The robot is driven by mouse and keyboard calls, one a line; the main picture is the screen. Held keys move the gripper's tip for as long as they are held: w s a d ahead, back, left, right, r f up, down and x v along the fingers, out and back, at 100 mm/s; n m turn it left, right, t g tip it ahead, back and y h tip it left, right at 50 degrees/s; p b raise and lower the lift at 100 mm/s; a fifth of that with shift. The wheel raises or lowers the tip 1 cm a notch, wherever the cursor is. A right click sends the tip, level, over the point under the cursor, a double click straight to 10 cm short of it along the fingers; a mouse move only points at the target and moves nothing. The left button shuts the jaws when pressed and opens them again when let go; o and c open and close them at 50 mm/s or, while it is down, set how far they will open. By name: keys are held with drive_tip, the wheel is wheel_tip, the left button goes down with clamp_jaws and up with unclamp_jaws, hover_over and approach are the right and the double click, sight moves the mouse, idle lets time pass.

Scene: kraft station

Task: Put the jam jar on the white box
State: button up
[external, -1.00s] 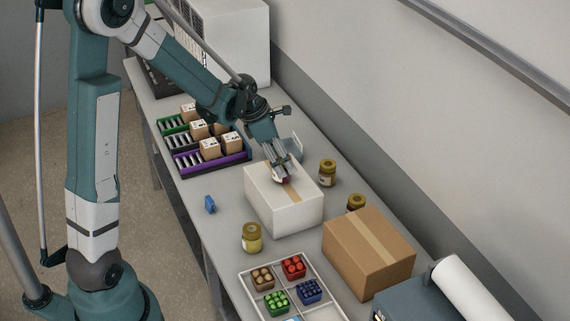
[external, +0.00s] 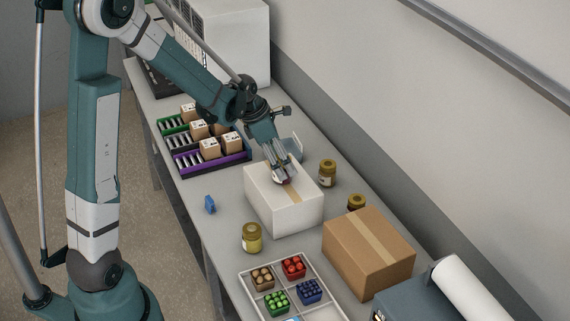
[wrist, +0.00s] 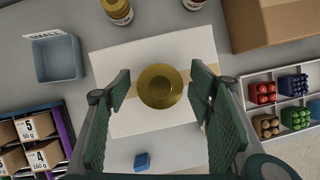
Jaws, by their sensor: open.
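The white box (external: 290,212) stands closed on the bench, with a tan tape strip along its top. It fills the middle of the wrist view (wrist: 110,60). A jar with a gold lid (wrist: 160,86) is over the box top, between my fingers. In the external view only a small dark red part of this jar (external: 286,181) shows at the fingertips, low at the box top; its label is hidden. My gripper (external: 281,176) is open around the jar, with a gap on each side of the lid in the wrist view.
Gold-lidded jars stand behind the box (external: 328,172), beside the brown carton (external: 356,202) and in front (external: 251,238). The brown carton (external: 370,255) and divided tray (external: 254,294) are to the right. A blue-grey bin (external: 292,148) and parcel racks (external: 214,163) are left; a small blue item (external: 210,204) lies in front.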

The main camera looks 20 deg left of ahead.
drive_tip(key=shift+r, duration=0.2)
drive_tip(key=v, duration=1.2)
drive_tip(key=shift+s+f, duration=0.1)
idle(0.3)
idle(0.4)
drive_tip(key=s+a+r+m+t+y, duration=0.2)
drive_tip(key=s+a+r+m, duration=0.1)
drive_tip(key=s+a+m, duration=0.6)
drive_tip(key=s+a+r+m+t+y, duration=0.1)
drive_tip(key=s+a+r+m+t, duration=0.2)
drive_tip(key=s+a+m, duration=0.6)
drive_tip(key=s+r+m, duration=0.1)
drive_tip(key=s+m, duration=0.4)
drive_tip(key=m, duration=0.1)
drive_tip(key=shift+s+y, duration=0.4)
